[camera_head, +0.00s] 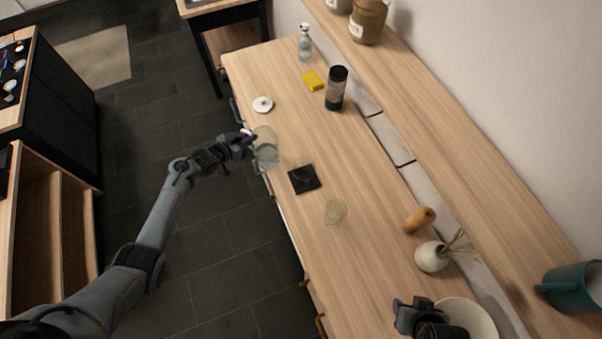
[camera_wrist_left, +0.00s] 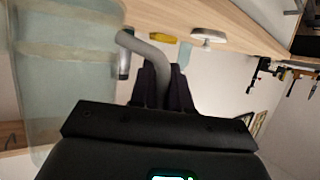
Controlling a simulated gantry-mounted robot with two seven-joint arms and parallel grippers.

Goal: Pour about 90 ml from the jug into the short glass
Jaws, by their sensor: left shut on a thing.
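The clear jug (camera_head: 266,152), with pale greenish contents, is at the left edge of the wooden counter. My left gripper (camera_head: 246,142) is shut on its handle. In the left wrist view the jug (camera_wrist_left: 65,85) fills the left side, and its grey curved handle (camera_wrist_left: 150,50) runs between my left fingers (camera_wrist_left: 162,88). A small clear glass (camera_head: 336,212) stands on the counter, right of and nearer than a dark square mat (camera_head: 305,180). Faint clear outlines show on the mat; I cannot tell what they are. My right gripper (camera_head: 408,308) is at the bottom; its fingers are unclear.
A white lid (camera_head: 263,104), yellow sponge (camera_head: 313,81), dark-topped bottle (camera_head: 336,88) and clear bottle (camera_head: 305,43) stand farther back. A wooden cylinder (camera_head: 419,220), white vase (camera_head: 432,257) and pale plate (camera_head: 481,316) are at the right. The counter between glass and vase is partly free.

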